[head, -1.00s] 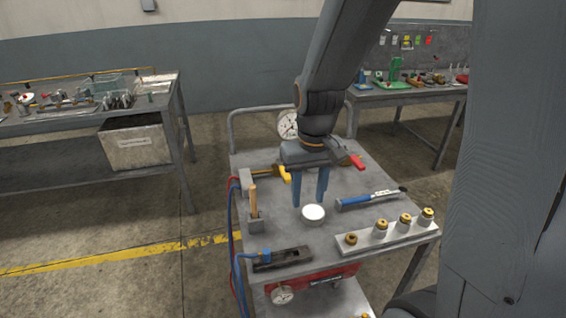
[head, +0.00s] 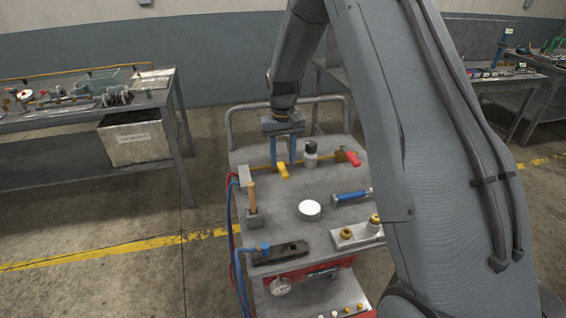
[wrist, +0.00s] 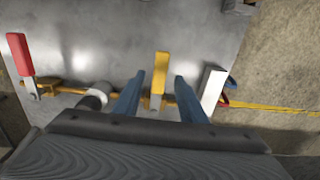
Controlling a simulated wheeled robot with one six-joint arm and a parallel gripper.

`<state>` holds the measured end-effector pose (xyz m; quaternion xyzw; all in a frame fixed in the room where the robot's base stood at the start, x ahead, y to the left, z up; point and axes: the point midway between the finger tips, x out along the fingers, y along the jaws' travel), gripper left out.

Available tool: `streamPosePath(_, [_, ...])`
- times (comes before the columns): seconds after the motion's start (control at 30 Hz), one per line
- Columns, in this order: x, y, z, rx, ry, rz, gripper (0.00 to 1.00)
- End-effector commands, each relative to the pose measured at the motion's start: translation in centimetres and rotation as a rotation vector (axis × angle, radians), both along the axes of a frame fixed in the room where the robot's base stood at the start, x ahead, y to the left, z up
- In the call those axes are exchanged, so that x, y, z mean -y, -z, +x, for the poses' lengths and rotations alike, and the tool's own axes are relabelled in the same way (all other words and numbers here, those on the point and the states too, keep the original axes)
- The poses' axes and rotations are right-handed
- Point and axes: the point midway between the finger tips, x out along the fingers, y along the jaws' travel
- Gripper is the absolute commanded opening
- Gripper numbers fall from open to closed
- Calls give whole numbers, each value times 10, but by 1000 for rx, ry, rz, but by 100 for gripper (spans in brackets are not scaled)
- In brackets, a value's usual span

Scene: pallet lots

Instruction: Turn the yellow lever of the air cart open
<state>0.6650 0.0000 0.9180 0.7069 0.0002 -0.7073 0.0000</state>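The yellow lever (head: 282,171) sits on the brass pipe at the back of the cart top (head: 285,210). In the wrist view the yellow lever (wrist: 160,75) points away from the pipe, between my two blue fingers. My gripper (head: 284,166) is open and points down around the lever; it also shows in the wrist view (wrist: 161,95). A gap shows on each side of the lever, so the fingers appear not to touch it. A red lever (head: 349,157) is on the same pipe at the right; it also shows in the wrist view (wrist: 20,55).
A grey-capped fitting (head: 311,155) stands on the pipe between the levers. A hammer (head: 251,197) stands upright at the left. A white round lid (head: 309,209), a blue-handled tool (head: 352,196) and a plane-like block (head: 278,252) lie nearer. Blue and red hoses hang at the left edge.

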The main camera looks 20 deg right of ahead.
Motion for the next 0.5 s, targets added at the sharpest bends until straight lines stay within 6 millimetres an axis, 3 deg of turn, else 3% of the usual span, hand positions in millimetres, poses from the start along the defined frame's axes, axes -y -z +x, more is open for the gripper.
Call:
streamPosePath(0.2, [0, 23, -1, -2, 0, 0, 38])
streamPosePath(0.5, [0, 27, 0, 1, 0, 0, 38])
